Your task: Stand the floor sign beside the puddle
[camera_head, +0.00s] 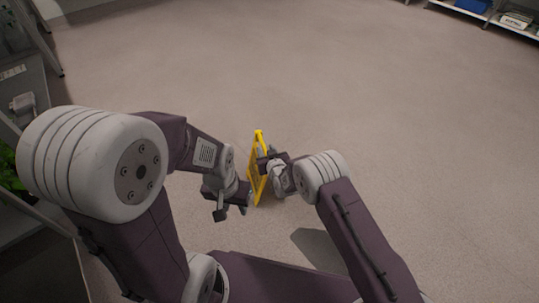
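The yellow floor sign (256,178) is near the middle of the head view, seen nearly edge-on as a narrow upright panel between my two grippers. I cannot tell whether its lower end touches the floor. My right gripper (264,161) is at the sign's upper right side, its dark fingers overlapping the yellow edge; whether they are closed on it is hidden. My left gripper (232,211) is just left of the sign's lower part, its fingers apart with nothing seen between them. No puddle can be made out for certain.
A darker grey patch (318,248) lies on the floor below right of the sign; I cannot tell whether it is shadow or liquid. Shelving with a blue bin (473,5) stands at the top right. Racks and green plants (8,165) line the left edge. The floor beyond is clear.

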